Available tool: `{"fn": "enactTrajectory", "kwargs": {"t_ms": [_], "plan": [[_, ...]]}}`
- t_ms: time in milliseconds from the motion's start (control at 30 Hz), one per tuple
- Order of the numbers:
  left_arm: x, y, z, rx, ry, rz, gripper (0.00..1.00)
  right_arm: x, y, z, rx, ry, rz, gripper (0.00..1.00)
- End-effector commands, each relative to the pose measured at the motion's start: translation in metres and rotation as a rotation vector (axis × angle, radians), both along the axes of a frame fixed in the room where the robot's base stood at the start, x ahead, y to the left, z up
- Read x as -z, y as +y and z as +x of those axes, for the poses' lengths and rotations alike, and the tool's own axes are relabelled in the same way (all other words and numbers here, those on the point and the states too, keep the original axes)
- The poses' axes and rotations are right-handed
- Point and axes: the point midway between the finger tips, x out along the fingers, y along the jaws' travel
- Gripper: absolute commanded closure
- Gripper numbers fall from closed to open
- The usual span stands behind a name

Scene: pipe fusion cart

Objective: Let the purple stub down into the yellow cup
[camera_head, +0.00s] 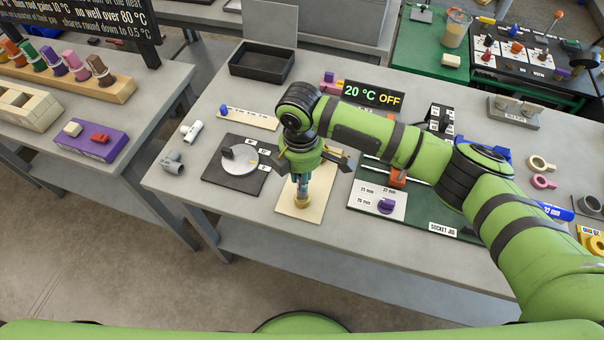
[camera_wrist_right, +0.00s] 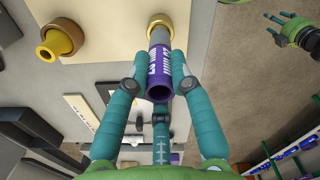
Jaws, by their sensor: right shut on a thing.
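My right gripper (camera_head: 301,188) points straight down over the pale board (camera_head: 318,203) on the table. In the wrist view its teal fingers (camera_wrist_right: 160,82) are shut around the purple stub (camera_wrist_right: 159,62), which has white lettering and a grey far end. The yellow cup (camera_head: 302,201) stands on the board right below the fingers. Its rim (camera_wrist_right: 160,22) lines up with the stub's grey end in the wrist view. I cannot tell whether that end is inside the cup or just above it. My left gripper (camera_wrist_right: 280,28) is empty with fingers apart.
A dial plate (camera_head: 222,180) lies left of the board. A green socket jig (camera_head: 415,218) with a purple knob (camera_head: 386,205) lies right of it. A black tray (camera_head: 262,62) and a temperature sign (camera_head: 374,96) stand behind. The table's front edge is close to the board.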

Motion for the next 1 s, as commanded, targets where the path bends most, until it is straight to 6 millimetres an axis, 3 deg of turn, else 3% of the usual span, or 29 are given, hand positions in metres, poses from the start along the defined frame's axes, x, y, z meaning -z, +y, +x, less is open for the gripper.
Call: {"fn": "enactTrajectory", "kwargs": {"t_ms": [1000], "plan": [[0.008, 0.0, 0.0, 0.0, 0.0, 0.0, 0.38, 0.021, 0.0, 0.0, 0.0, 0.0, 0.0, 0.99]]}}
